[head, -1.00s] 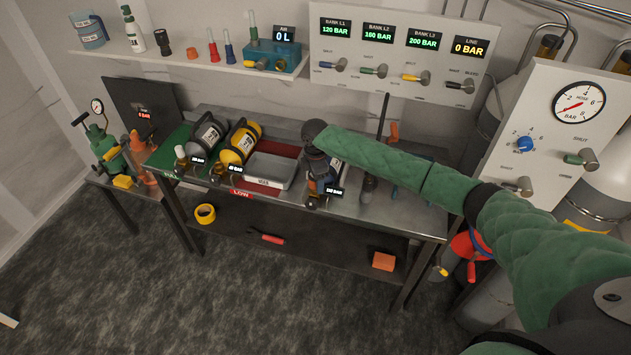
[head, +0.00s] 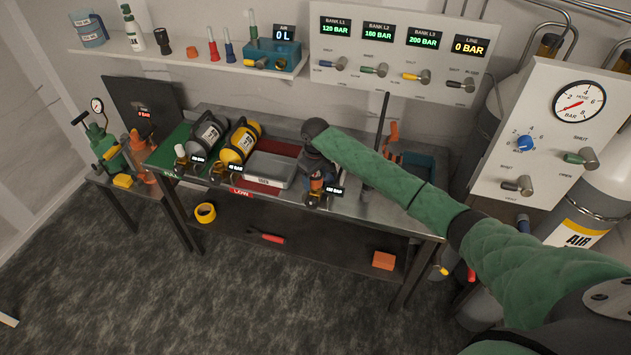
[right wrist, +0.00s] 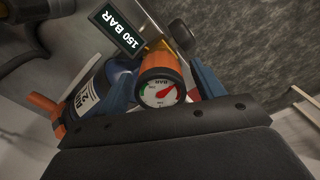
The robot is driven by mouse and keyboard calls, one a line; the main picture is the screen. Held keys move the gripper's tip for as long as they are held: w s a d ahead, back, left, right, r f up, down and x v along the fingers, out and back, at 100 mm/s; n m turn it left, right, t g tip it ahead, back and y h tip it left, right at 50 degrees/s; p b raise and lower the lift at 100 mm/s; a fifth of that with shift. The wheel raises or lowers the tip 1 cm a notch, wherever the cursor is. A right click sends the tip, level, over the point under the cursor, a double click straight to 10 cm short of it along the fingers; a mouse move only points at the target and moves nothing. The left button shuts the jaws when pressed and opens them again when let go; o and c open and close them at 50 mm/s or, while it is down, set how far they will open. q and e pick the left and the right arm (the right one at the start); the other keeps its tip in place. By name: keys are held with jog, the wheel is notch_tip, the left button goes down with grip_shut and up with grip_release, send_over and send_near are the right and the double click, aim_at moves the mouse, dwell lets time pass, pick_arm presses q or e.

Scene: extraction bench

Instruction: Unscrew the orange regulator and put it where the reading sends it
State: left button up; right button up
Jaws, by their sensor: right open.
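The orange regulator (right wrist: 158,74) has a round gauge with a red needle and shows in the right wrist view, beside a tag reading 150 BAR (right wrist: 115,32). It is on the end of a dark blue cylinder (right wrist: 92,92). In the head view the regulator (head: 316,184) is at the bench's front edge. My right gripper (right wrist: 160,72) is open, with one blue finger on either side of the regulator. Whether either finger touches it I cannot tell. In the head view my right gripper (head: 318,163) reaches down over the cylinder and hides much of it. My left gripper is out of view.
A grey cylinder (head: 209,133) and a yellow cylinder (head: 240,143) lie left of a pale tray (head: 268,170). A green mat (head: 172,152) and a red LOW label (head: 241,193) mark the bench. Valve panels (head: 400,40) stand behind; a blue bin (head: 420,163) sits right.

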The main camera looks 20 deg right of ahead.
jog(key=m, duration=0.4)
jog(key=shift+a+m, duration=0.1)
jog(key=shift+m, duration=0.2)
jog(key=m, duration=0.5)
jog(key=shift+c, duration=0.2)
